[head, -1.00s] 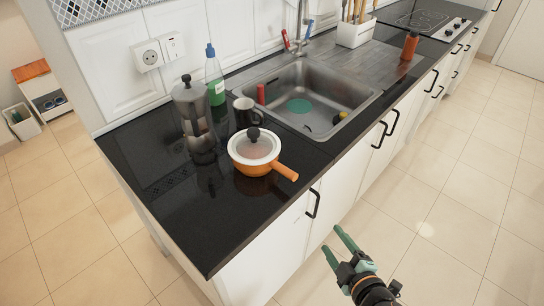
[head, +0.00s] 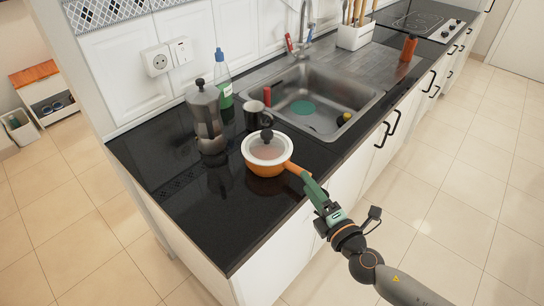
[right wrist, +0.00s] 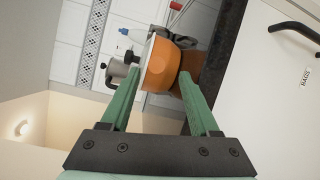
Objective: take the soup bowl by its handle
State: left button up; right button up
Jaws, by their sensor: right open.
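The soup bowl (head: 268,168) is an orange pan with a white rim, a lid with a dark knob, and an orange handle (head: 294,169) pointing right toward the counter's front edge. It stands on the black counter. My right gripper (head: 309,183) is at the handle's end, with its green fingers open. In the right wrist view the orange bowl (right wrist: 162,64) shows beyond and between the two fingertips (right wrist: 160,76). I cannot tell whether a finger touches the handle, as the fingers partly hide its end. My left gripper is not in view.
A moka pot (head: 207,122), a dark mug (head: 253,113) and a green bottle (head: 223,84) stand behind the bowl. The sink (head: 318,85) is to the right. The black counter (head: 215,225) is clear in front of the bowl. Cabinet handles (head: 394,122) stick out along the front.

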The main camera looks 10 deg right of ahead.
aim_at(299, 168)
jog(key=shift+r+p+x, duration=0.1)
jog(key=shift+p+x, duration=0.25)
jog(key=shift+x, duration=1.05)
jog(key=shift+r+p+x, duration=0.15)
jog(key=shift+p+x, duration=0.2)
jog(key=shift+x, duration=1.05)
jog(key=shift+c, duration=0.2)
grip_shut()
jog(key=shift+r, duration=0.15)
